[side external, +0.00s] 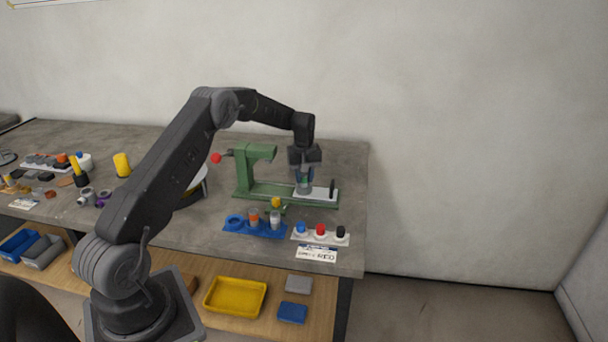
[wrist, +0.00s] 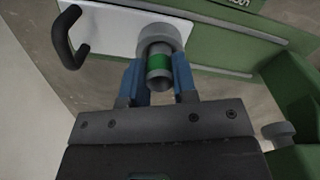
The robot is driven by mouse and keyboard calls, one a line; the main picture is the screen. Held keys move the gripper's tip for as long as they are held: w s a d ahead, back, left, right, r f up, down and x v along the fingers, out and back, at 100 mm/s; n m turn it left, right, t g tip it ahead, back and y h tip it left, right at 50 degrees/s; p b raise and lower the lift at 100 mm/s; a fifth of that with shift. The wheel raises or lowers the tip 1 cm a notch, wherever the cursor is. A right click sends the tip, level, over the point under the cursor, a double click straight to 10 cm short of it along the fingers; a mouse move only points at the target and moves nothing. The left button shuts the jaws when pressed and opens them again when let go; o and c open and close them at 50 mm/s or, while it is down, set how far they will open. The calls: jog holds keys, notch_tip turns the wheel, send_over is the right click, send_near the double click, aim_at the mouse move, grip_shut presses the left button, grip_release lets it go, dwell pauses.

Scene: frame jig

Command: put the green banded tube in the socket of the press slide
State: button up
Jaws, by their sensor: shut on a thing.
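The green banded tube (wrist: 159,65) is a grey tube with a green band, held between the blue fingers of my gripper (wrist: 159,78) in the wrist view. The grey round socket (wrist: 148,36) on the white press slide (wrist: 112,28) is right at the tube's far end. The tube lines up with the socket, but I cannot tell how deep it sits. In the side view my gripper (side external: 304,176) is over the socket (side external: 304,188) on the white slide (side external: 322,193), and the tube is mostly hidden there.
The green press (side external: 243,178) with a red-knobbed lever stands left of the slide. A black handle (wrist: 70,38) rises from the slide's end. In front are a blue rack (side external: 240,231) with several parts and a white holder (side external: 312,239) with blue, red and black caps.

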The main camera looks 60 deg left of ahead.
jog(key=o, duration=1.2)
jog(key=shift+c, duration=0.2)
jog(key=shift+r, duration=0.2)
jog(key=shift+r, duration=0.55)
notch_tip(320, 180, up, 7)
jog(key=shift+r, duration=0.1)
dwell(0.3)
dwell(0.4)
